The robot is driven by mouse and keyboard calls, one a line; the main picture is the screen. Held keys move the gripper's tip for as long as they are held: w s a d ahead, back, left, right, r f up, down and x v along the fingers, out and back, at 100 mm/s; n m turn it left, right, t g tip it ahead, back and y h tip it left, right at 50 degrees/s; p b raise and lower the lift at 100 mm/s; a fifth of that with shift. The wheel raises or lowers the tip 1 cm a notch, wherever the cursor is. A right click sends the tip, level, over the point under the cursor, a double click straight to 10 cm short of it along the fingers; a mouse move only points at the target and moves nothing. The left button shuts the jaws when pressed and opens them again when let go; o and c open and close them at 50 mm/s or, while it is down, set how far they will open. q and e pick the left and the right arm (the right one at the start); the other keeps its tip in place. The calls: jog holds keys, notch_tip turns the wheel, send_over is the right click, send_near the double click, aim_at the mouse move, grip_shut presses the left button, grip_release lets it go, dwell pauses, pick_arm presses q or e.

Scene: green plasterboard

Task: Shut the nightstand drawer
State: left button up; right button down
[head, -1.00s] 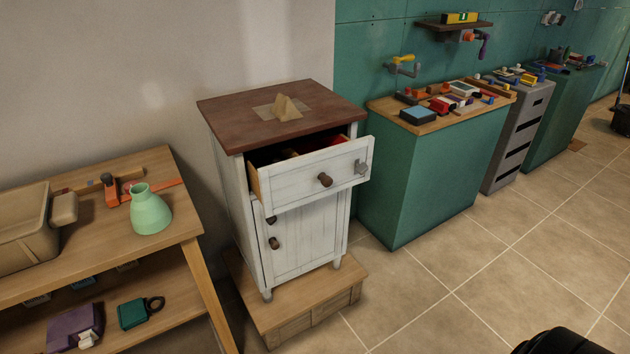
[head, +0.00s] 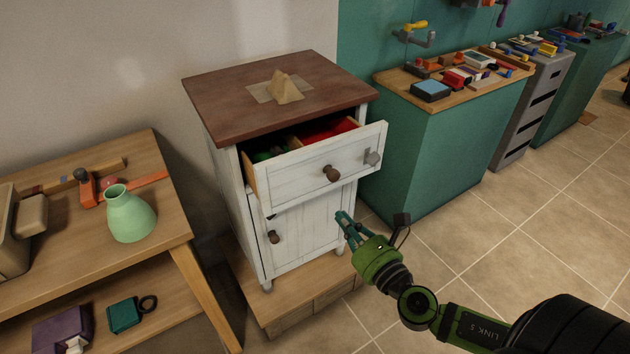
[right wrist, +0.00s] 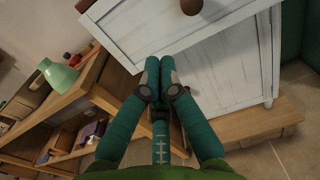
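The white nightstand (head: 226,185) with a brown top stands on a wooden plinth. Its upper drawer (head: 300,172) is pulled part-way out, with green and red contents visible inside. My right gripper (head: 343,218) is empty, below and slightly right of the knob, in front of the lower door. In the right wrist view its fingertips (right wrist: 160,75) are together, below the drawer front (right wrist: 140,28); contact with the nightstand cannot be told. My left gripper is not in view.
A wooden bench (head: 165,225) with a green vase (head: 130,215) stands close on the left. A green workbench (head: 420,165) with tools stands right of the nightstand. The lower door (head: 310,232) is closed. Tiled floor is free at the front right.

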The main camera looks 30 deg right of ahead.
aim_at(308, 177)
jog(key=w+p, duration=0.1)
jog(key=w, duration=0.4)
jog(key=w+p, duration=0.1)
jog(key=w, duration=0.5)
jog(key=shift+w+a, duration=0.2)
jog(key=shift+w, duration=0.7)
jog(key=shift+w, duration=0.1)
